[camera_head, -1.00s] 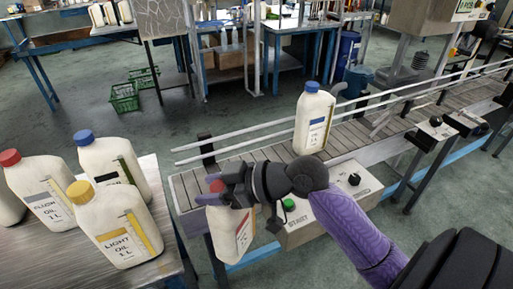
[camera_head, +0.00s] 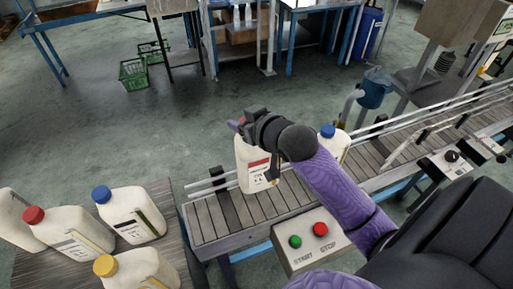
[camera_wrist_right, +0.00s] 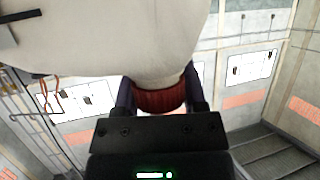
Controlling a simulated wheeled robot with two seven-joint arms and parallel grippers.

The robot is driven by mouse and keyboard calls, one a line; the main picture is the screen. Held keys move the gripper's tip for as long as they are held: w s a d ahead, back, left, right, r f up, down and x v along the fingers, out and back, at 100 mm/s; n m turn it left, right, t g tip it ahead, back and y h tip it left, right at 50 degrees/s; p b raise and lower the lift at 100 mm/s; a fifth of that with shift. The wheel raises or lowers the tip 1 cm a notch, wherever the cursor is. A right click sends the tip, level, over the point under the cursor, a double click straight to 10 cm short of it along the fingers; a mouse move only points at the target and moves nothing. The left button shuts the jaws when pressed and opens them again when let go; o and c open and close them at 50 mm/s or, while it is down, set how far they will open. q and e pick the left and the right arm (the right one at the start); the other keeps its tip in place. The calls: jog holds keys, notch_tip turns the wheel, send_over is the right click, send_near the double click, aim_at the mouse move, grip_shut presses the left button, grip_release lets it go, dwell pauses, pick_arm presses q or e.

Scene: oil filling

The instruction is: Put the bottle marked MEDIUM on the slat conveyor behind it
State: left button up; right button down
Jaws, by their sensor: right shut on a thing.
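My right gripper (camera_head: 246,120) is shut on the red cap of a cream bottle (camera_head: 247,155) with a red-banded label, whose words are too small to read. The bottle hangs roughly upright over the near left end of the slat conveyor (camera_head: 215,218). Whether its base touches the slats I cannot tell. In the right wrist view, the fingers (camera_wrist_right: 160,95) close on both sides of the red cap (camera_wrist_right: 160,101), with the bottle's pale body (camera_wrist_right: 130,40) beyond. My left gripper is not in view.
A blue-capped bottle (camera_head: 328,132) stands on the conveyor farther right, partly hidden by my right arm. The START/STOP box (camera_head: 310,243) is at the conveyor's front. Several bottles crowd the left table (camera_head: 165,192). Slats around the held bottle are clear.

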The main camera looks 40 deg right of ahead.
aim_at(247, 152)
notch_tip(247, 152, down, 10)
jog(key=shift+s+a+r+b, duration=0.1)
jog(key=shift+r+b, duration=0.05)
jog(key=shift+b, duration=0.75)
jog(key=shift+c, duration=0.7)
grip_release()
jog(key=shift+s+r, duration=0.15)
jog(key=shift+s, duration=0.2)
jog(key=p+v, duration=0.1)
jog(key=v, duration=1)
jog(key=shift+s+p, duration=0.2)
jog(key=shift+p, duration=0.1)
